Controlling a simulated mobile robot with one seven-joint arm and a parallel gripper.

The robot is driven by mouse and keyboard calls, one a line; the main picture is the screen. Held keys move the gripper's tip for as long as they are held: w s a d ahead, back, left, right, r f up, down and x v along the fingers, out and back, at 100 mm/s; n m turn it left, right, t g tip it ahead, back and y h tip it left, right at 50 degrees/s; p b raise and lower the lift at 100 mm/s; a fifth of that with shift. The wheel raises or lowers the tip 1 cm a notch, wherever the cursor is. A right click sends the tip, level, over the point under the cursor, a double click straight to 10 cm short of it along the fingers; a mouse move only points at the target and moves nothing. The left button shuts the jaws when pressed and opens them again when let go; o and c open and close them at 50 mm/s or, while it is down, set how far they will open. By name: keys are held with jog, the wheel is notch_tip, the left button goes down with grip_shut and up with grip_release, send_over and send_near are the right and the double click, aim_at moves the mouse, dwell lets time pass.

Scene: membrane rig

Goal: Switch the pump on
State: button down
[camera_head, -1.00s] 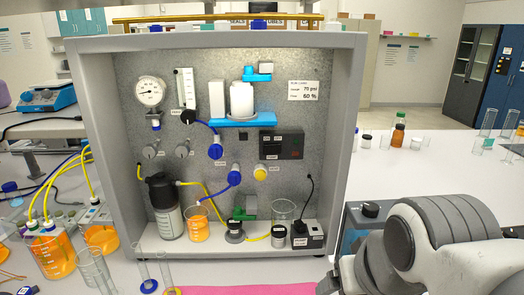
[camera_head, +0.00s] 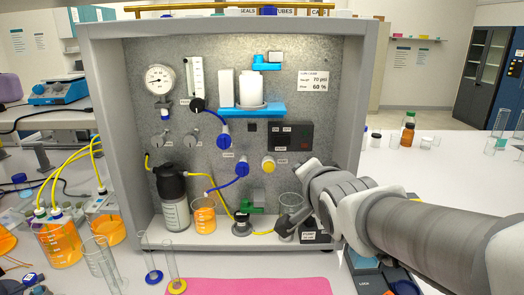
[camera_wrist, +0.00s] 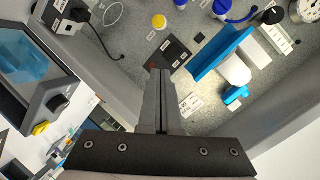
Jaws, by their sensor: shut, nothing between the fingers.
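A black control panel (camera_head: 285,137) with small white labels and a dark reddish part is on the rig's back wall. It also shows just beyond my fingers in the wrist view (camera_wrist: 168,55). I cannot read which label names the pump. A small dark unit (camera_head: 242,226) with yellow tubing stands on the rig floor; I cannot tell whether it is the pump.
The rig's grey frame (camera_head: 350,110) surrounds the space. A yellow knob (camera_head: 268,165), blue valves (camera_head: 242,169) and an orange beaker (camera_head: 204,215) are left of my arm. Glass cylinders (camera_head: 103,262) stand at front left. A pink mat (camera_head: 250,287) lies in front.

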aim_at(274, 141)
jog(key=w+f+m+t+y+b, duration=0.1)
jog(key=w+f+m+t+b, duration=0.1)
jog(key=w+m, duration=0.4)
jog(key=shift+a+f+t+y, duration=0.25)
jog(key=shift+f+t+y, duration=0.15)
jog(key=shift+t, duration=0.2)
jog(key=w+a, duration=0.1)
jog(key=w, duration=0.7)
jog(key=w+a+p, duration=0.1)
jog(key=w, duration=0.4)
jog(key=shift+w+a+r, duration=0.1)
jog(key=shift+a, duration=0.2)
jog(key=shift+w, duration=0.25)
jog(key=shift+w+a+b, duration=0.15)
jog(key=shift+w+b, duration=0.1)
jog(key=shift+b, duration=0.3)
jog(key=shift+s+a, duration=0.1)
jog(key=shift+s, duration=0.05)
